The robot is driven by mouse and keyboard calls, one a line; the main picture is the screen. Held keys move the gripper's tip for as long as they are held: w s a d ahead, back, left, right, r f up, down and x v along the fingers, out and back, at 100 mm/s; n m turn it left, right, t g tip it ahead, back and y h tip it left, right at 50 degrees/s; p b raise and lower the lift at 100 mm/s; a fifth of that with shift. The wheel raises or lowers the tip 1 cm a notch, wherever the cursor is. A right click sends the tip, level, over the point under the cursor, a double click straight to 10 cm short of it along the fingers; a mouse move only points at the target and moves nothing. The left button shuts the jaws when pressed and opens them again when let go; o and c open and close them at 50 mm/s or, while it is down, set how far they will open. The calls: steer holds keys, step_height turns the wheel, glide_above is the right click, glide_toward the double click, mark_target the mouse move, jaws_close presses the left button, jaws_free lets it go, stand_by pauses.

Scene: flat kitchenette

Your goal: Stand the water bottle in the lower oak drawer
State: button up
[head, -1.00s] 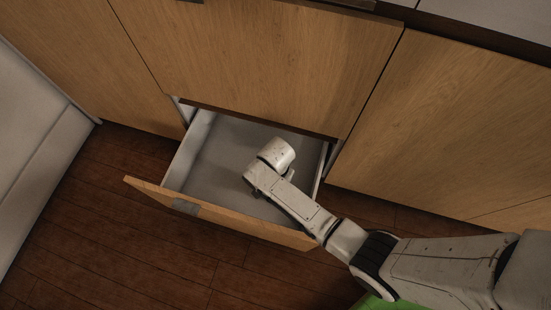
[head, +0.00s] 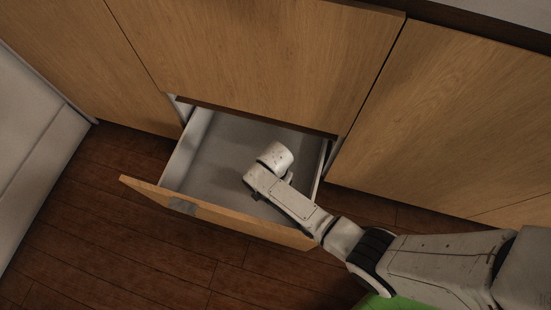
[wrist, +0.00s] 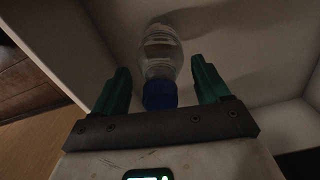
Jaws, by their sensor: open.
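The lower oak drawer (head: 219,212) is pulled open in the head view, with a pale grey inside. My wrist is over the drawer's inside there and hides my fingers and the bottle. In the wrist view my gripper (wrist: 161,82) is open, one green finger on each side of the clear water bottle (wrist: 160,50). The bottle's blue cap (wrist: 160,95) points towards my palm. Gaps show between the bottle and both fingers. The bottle is inside the drawer, seemingly upright, with its base on or close to the drawer floor.
Closed oak fronts stand above the drawer (head: 260,60) and to its right (head: 440,125). A white unit (head: 40,150) is at the left edge. The dark wooden floor (head: 120,240) in front of the drawer is clear.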

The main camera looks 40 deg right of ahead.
step_height(320, 180, up, 12)
steer(key=p, duration=0.5)
steer(key=shift+r, duration=0.15)
steer(key=shift+s, duration=0.1)
steer(key=s+d+r+n, duration=0.4)
steer(key=s+r+n, duration=0.2)
steer(key=s+r, duration=0.1)
steer(key=s+d+r+n+t, duration=0.1)
steer(key=s+d+r+n, duration=0.3)
steer(key=s, duration=0.5)
step_height(320, 180, up, 3)
steer(key=shift+s+r+n, duration=0.1)
steer(key=shift+s+n, duration=0.05)
steer(key=shift+n, duration=0.95)
